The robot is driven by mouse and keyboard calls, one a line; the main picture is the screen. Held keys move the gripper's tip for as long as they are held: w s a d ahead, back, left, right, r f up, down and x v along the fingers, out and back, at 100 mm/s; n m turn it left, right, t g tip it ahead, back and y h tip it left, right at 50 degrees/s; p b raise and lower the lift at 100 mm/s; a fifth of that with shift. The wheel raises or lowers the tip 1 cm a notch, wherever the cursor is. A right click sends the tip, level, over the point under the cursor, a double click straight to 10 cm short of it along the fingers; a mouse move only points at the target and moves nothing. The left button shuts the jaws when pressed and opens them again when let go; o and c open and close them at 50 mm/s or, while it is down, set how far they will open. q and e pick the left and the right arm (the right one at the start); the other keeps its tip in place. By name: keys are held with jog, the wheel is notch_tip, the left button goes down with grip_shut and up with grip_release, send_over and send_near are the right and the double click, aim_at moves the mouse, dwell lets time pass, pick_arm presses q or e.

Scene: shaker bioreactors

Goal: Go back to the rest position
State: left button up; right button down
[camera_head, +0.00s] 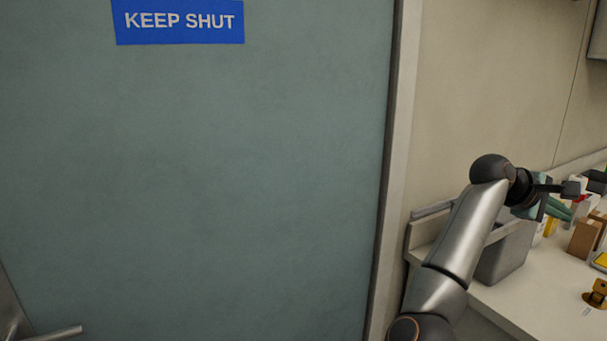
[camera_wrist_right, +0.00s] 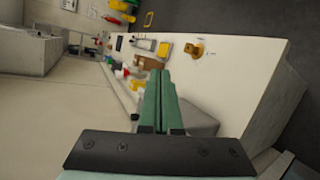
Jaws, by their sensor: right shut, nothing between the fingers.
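My right arm reaches up from the bottom of the head view, and its gripper (camera_head: 562,208) is over the bench at the right edge. In the right wrist view, the two green fingers of this gripper (camera_wrist_right: 159,76) lie together with nothing between them. The gripper is shut and empty, above the bench top. My left gripper is not in view.
A grey-green door (camera_head: 200,180) with a blue "KEEP SHUT" sign (camera_head: 180,21) fills the left.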

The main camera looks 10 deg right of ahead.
jog(key=w+a+r+n+t+h+p, duration=0.15)
jog(key=a+n+t+h, duration=0.3)
jog(key=n, duration=0.85)
jog(key=w+a+n+t+h, duration=0.35)
jog(key=n+t+h, duration=0.2)
jog(key=n, duration=0.65)
jog(key=w+a+f+n+t+y, duration=0.2)
jog(key=a+f+n+t+y, duration=1.25)
jog(key=n, duration=1.15)
jog(key=s+a+f+n+g+y, duration=0.3)
jog(key=a+f+n, duration=0.15)
jog(key=f, duration=0.25)
jog(key=s+a+f+n+g+y+p, duration=0.1)
jog(key=s+a+f+n+g+y, duration=0.3)
jog(key=f, duration=0.3)
jog(key=s+a+f+n+g+y, duration=0.25)
jog(key=a+f+n, duration=0.2)
jog(key=f, duration=0.25)
jog(key=s+a+f+n+g, duration=0.2)
jog(key=s+f, duration=0.3)
jog(key=s, duration=0.3)
jog(key=s+a+f+n+g+y, duration=0.1)
jog(key=s+a+f+n+g, duration=0.2)
jog(key=s, duration=0.5)
notch_tip(320, 180, down, 3)
jog(key=shift+a+r+n, duration=0.1)
jog(key=shift+a+n, duration=0.8)
jog(key=shift+a, duration=0.2)
